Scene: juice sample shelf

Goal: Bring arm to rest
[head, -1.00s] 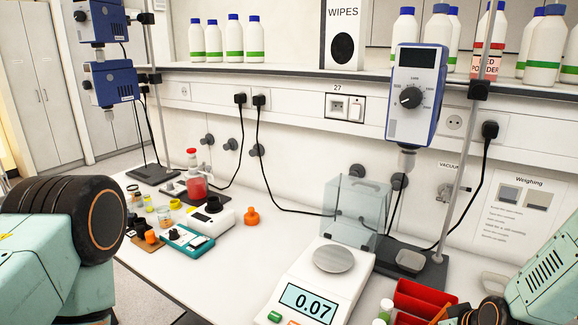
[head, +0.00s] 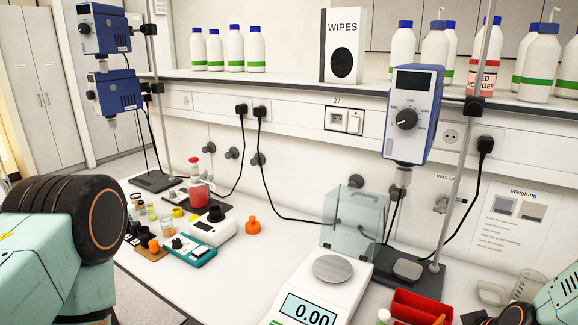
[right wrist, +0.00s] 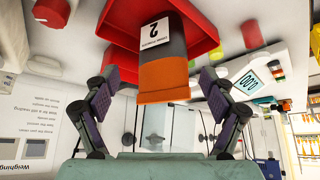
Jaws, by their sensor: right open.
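My right gripper (right wrist: 160,76) is open in the right wrist view, its two dark padded fingers spread wide. An orange-capped container (right wrist: 163,75) with a label reading 2 shows between and beyond the fingers, by a red bin (right wrist: 105,22). I see no finger closed on it. In the head view, only a piece of my right arm (head: 562,296) shows in the lower right corner, and its fingertips are not visible. My left arm (head: 40,250) comes in at the left edge; its gripper is out of frame.
A balance (head: 312,290) reading 0.00 stands at the front middle, beside a clear box (head: 355,220) and a stirrer (head: 413,112) on a stand. The red bin (head: 420,309) is at the lower right. Small jars and devices fill the left bench; white bench is clear between.

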